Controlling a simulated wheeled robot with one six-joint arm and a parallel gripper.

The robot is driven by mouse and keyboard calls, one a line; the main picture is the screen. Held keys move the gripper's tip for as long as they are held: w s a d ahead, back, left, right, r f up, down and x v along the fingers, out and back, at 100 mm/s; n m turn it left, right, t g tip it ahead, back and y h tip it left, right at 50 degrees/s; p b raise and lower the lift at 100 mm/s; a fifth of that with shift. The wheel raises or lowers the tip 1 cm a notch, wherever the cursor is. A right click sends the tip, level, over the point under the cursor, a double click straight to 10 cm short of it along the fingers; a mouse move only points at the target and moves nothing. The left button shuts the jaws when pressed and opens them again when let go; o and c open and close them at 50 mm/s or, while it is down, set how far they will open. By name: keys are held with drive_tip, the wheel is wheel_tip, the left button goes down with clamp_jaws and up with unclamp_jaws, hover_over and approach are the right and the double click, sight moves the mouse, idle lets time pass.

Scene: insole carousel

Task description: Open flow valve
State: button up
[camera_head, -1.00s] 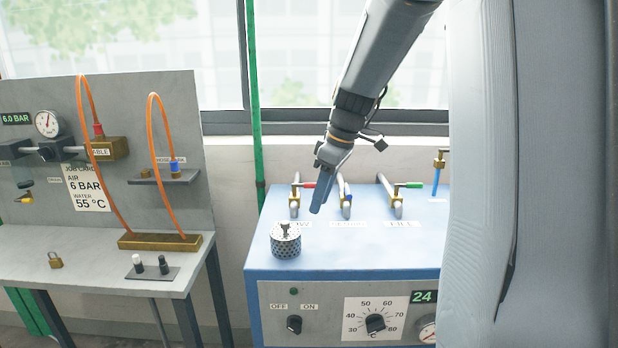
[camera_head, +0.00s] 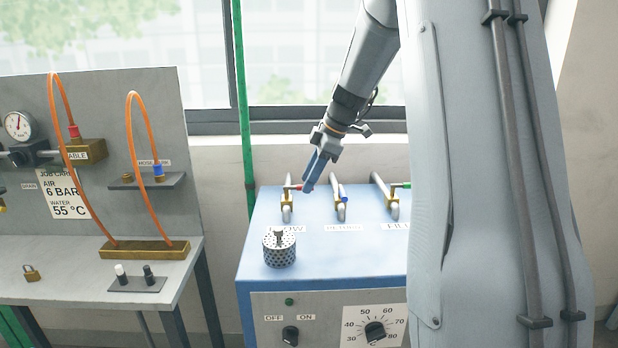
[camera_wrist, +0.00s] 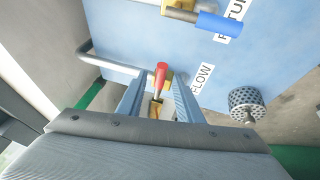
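The flow valve is a brass body (camera_head: 287,199) on a pipe behind the FLOW label, at the left of the blue cabinet's top. Its red lever (camera_head: 293,187) points right, toward my gripper. My gripper (camera_head: 308,185) is just right of the lever, fingers pointing down. In the wrist view my gripper (camera_wrist: 157,88) is open, and the red lever (camera_wrist: 161,75) shows in the gap between its two fingers. I cannot tell whether either finger touches it. The FLOW label (camera_wrist: 202,78) lies just right of the fingers.
A blue-handled valve (camera_head: 341,198) stands close on the right, and a green-handled one (camera_head: 384,194) beyond it. A perforated metal cylinder (camera_head: 279,246) stands on the cabinet's front left. A grey workbench (camera_head: 190,262) with orange hoses is at the left.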

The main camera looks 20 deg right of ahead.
drive_tip(key=shift+w+a+f, duration=0.1)
drive_tip(key=shift+a+f, duration=0.05)
drive_tip(key=shift+f, duration=0.15)
clamp_jaws()
drive_tip(key=shift+a, duration=0.1)
